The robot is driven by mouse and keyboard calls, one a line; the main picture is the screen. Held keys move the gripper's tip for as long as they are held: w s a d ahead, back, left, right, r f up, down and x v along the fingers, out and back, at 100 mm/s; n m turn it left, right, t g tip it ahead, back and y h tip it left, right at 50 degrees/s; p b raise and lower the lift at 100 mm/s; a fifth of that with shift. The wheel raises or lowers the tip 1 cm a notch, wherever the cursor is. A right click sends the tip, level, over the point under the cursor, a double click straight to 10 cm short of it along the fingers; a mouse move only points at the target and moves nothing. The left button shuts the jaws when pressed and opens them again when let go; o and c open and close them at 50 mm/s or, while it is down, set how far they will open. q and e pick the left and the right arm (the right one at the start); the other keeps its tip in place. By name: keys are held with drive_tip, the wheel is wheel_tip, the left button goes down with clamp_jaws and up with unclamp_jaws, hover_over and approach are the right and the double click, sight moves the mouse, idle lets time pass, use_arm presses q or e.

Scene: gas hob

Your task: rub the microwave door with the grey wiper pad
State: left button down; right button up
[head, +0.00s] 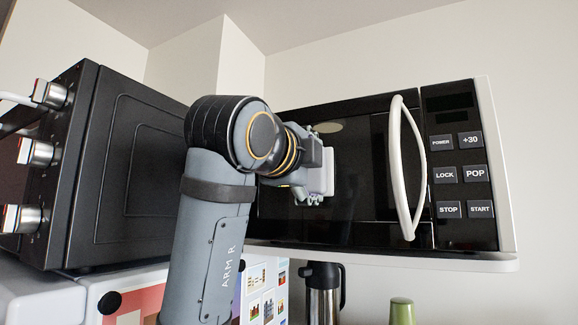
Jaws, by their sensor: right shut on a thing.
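The microwave (485,120) stands on a white shelf, with a black glossy door (352,215) and a curved white handle (418,165) at the door's right side. My right gripper (318,172) is in front of the left half of the door, its arm rising from below. It is shut on the pale grey wiper pad (328,172), which shows as a thin upright edge facing the door. The pad looks close to or against the glass; I cannot tell if it touches. My wrist hides part of the pad and door. My left gripper is out of view.
A black oven (135,170) with silver knobs stands at the left, close to my arm. Buttons (460,175) line the microwave's right side. Below the shelf are a steel flask (323,295), a green cup-like object (402,311) and a picture sheet (267,292).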

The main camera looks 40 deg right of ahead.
sight(342, 171)
drive_tip(key=shift+s+d+b, duration=0.1)
drive_tip(key=shift+s+d, duration=0.15)
drive_tip(key=shift+s, duration=0.4)
drive_tip(key=shift+s+d+b, duration=0.1)
drive_tip(key=shift+s+d, duration=0.2)
drive_tip(key=shift+s, duration=0.35)
drive_tip(key=shift+s+d+b, duration=0.1)
drive_tip(key=shift+s+d, duration=0.15)
drive_tip(key=shift+s, duration=0.4)
drive_tip(key=shift+w+a+p, duration=0.2)
drive_tip(key=shift+w+a, duration=0.05)
drive_tip(key=shift+w, duration=0.25)
drive_tip(key=shift+w+a+p, duration=0.15)
drive_tip(key=shift+w+a, duration=0.05)
drive_tip(key=shift+w, duration=0.3)
drive_tip(key=w+a+p, duration=0.3)
drive_tip(key=w+a, duration=0.1)
drive_tip(key=w, duration=0.5)
drive_tip(key=shift+w, duration=0.2)
drive_tip(key=shift+d, duration=0.1)
